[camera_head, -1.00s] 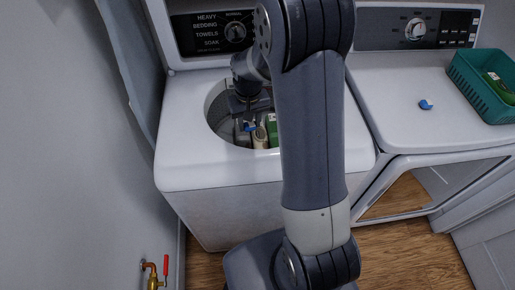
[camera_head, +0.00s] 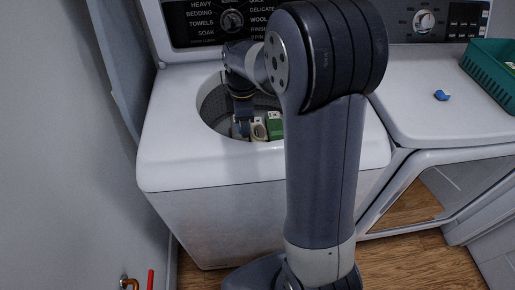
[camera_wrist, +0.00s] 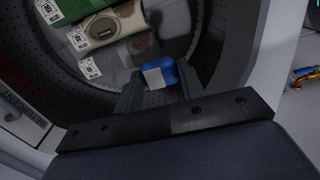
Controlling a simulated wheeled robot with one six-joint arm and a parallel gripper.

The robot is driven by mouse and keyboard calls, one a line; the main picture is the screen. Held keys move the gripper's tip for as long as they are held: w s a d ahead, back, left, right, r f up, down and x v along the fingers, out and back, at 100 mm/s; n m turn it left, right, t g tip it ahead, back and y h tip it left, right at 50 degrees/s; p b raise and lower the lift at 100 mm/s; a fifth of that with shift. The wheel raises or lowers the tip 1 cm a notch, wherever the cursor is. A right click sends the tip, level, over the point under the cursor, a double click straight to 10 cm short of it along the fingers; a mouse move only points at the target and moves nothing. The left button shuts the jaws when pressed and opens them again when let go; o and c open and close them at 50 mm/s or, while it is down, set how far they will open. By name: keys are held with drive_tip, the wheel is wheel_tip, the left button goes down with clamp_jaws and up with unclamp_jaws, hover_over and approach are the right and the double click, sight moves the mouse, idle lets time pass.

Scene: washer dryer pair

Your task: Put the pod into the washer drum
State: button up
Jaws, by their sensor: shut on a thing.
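The washer (camera_head: 170,165) is a white top-loader with its round opening uncovered, and its perforated drum (camera_wrist: 45,75) surrounds my gripper in the wrist view. My gripper (camera_wrist: 160,76) reaches down inside the drum, its two dark fingers shut on a small blue and white pod (camera_wrist: 163,66). Drum wall and contents lie just beyond the pod; I cannot tell whether it touches them. In the head view, my gripper (camera_head: 243,124) is inside the opening, with the pod not clearly visible. A second blue pod (camera_head: 442,95) lies on the dryer top.
Tagged green (camera_head: 274,126) and beige (camera_head: 259,130) items lie in the drum. The dryer (camera_head: 405,110) stands to the right, its front door (camera_head: 458,205) open. A teal basket (camera_head: 490,75) sits on it. A wall and red-handled valve (camera_head: 150,279) are at left.

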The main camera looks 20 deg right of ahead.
wheel_tip(320, 180, down, 10)
idle(0.5)
drive_tip(key=shift+b, duration=0.3)
drive_tip(key=shift+f+b, duration=0.35)
drive_tip(key=shift+f, duration=0.15)
drive_tip(key=o, duration=0.9)
drive_tip(key=shift+o, duration=0.2)
wheel_tip(320, 180, up, 13)
drive_tip(key=p, duration=0.1)
drive_tip(key=shift+p, duration=0.35)
